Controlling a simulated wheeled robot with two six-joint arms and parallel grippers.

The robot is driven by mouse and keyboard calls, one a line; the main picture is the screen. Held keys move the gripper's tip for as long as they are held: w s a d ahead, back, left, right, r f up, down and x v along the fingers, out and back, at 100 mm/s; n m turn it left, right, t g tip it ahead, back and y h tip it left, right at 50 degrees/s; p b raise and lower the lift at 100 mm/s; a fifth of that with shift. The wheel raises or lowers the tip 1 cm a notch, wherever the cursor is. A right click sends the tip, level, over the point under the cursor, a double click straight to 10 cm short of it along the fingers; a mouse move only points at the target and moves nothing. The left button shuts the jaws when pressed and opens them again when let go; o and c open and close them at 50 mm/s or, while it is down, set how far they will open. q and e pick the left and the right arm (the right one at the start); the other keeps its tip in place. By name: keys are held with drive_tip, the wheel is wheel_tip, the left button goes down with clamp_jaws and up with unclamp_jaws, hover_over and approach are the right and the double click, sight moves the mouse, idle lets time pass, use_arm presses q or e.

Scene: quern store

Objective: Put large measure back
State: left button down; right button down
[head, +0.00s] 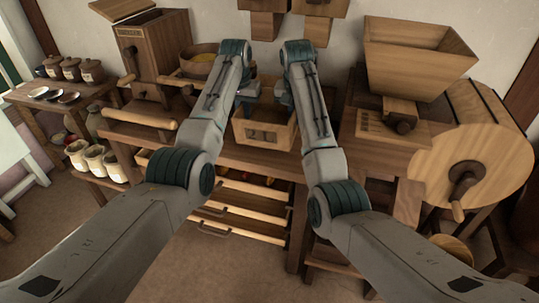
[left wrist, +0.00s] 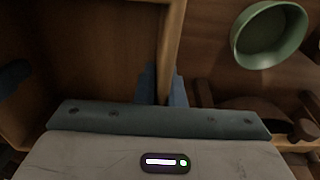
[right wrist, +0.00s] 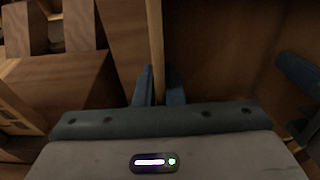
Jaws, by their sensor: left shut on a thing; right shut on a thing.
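The large measure looks to be the open wooden box (head: 266,138) with dark marks on its front, in the middle of the head view. My left gripper (head: 248,95) is shut on its left side wall, and my right gripper (head: 284,95) on its right side wall. In the left wrist view the wall (left wrist: 171,45) runs between the fingers (left wrist: 163,88). The right wrist view shows the other wall (right wrist: 156,40) between the fingers (right wrist: 159,88). The box looks upright; I cannot tell whether it touches the bench. Its inside is partly hidden by my arms.
A wooden mill with a hopper (head: 415,60) and a drum (head: 475,165) stand close on the right. A tall wooden machine (head: 155,45) and a bowl (head: 199,66) are at the left. Wooden boxes (head: 268,22) hang on the wall behind. A green bowl (left wrist: 269,35) shows in the left wrist view.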

sight(295, 128)
use_arm(q)
drive_tip(key=shift+s+a+f, duration=0.1)
drive_tip(key=shift+a+f, duration=0.15)
drive_tip(key=shift+f, duration=0.1)
use_arm(e)
drive_tip(key=shift+r, duration=0.3)
